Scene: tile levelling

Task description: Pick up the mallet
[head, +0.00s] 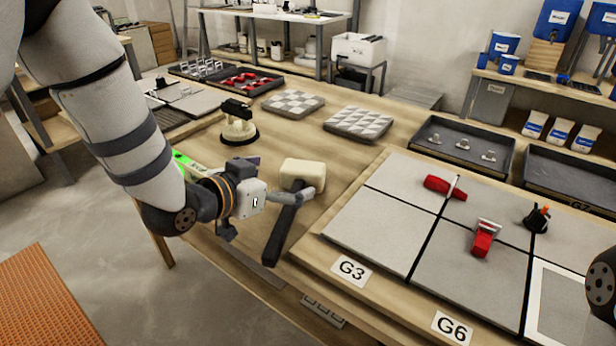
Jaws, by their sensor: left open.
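The mallet (283,232) lies on the wooden bench in the middle of the head view. It has a cream block head (302,173) at the far end and a black handle that runs toward the bench's front edge. My left gripper (292,198) is open at the upper handle, just below the head. One grey finger shows across the handle; the other finger is hard to make out. I cannot tell whether the finger touches the handle. My right gripper is not in view.
Right of the mallet is a raised board with grey tiles (378,221), marked G3 and G6, holding red tools (443,187). A suction-cup tool (238,124) stands behind my gripper. A green level (185,163) lies left. Dark trays (463,130) stand farther back.

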